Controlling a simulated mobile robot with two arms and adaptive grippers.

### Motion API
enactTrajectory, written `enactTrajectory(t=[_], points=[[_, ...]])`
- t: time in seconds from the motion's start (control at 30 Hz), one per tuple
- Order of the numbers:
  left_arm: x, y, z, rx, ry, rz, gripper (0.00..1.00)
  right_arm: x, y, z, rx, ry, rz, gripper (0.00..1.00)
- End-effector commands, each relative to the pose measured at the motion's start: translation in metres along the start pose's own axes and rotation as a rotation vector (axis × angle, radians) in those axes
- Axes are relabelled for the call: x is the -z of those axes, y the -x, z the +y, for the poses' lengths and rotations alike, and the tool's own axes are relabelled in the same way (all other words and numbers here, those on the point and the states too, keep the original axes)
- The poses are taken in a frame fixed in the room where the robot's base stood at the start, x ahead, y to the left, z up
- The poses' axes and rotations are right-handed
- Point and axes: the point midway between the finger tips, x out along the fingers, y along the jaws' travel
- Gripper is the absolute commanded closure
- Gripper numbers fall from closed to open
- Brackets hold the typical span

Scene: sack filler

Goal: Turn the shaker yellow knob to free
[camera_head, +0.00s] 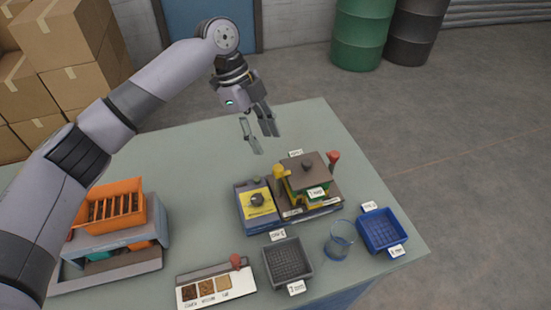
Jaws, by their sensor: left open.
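The shaker (325,200) stands on the right half of the table, with a dark lid over green and yellow parts. A yellow knob (279,173) stands upright at its left back corner, and a red knob (333,157) at its right back corner. A blue control box with a yellow face (262,209) and a round dark dial sits against its left side. I cannot read the knob setting. My left gripper (265,142) is open and empty, fingers pointing down, above the table behind the shaker and apart from it. My right gripper is out of view.
A grey sieve tray (304,269), a clear glass beaker (340,240) and a blue tray (362,237) stand in front of the shaker. A sample board (207,276) lies at the front. An orange bin (136,199) on a rack stands left. The table's back middle is clear.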

Motion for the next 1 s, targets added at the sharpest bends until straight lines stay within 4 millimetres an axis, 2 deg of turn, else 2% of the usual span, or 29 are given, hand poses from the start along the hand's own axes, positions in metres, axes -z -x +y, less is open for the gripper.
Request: enactTrajectory(t=[0.2, 0.4, 0.6, 0.83, 1.0], points=[[0.002, -0.045, 0.001, -0.003, 0.001, 0.001, 0.57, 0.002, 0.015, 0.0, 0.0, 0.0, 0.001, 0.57], [0.001, -0.074, 0.0, -0.002, 0.0, 0.001, 0.57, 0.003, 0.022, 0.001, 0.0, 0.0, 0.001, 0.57], [0.0, -0.086, 0.0, 0.0, 0.0, 0.0, 0.57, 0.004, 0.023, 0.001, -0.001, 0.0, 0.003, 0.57], [0.0, -0.087, 0.0, 0.0, 0.0, 0.0, 0.57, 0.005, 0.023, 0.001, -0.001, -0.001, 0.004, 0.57], [0.0, -0.086, 0.0, 0.0, 0.0, 0.0, 0.68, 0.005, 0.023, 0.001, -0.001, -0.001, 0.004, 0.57]])
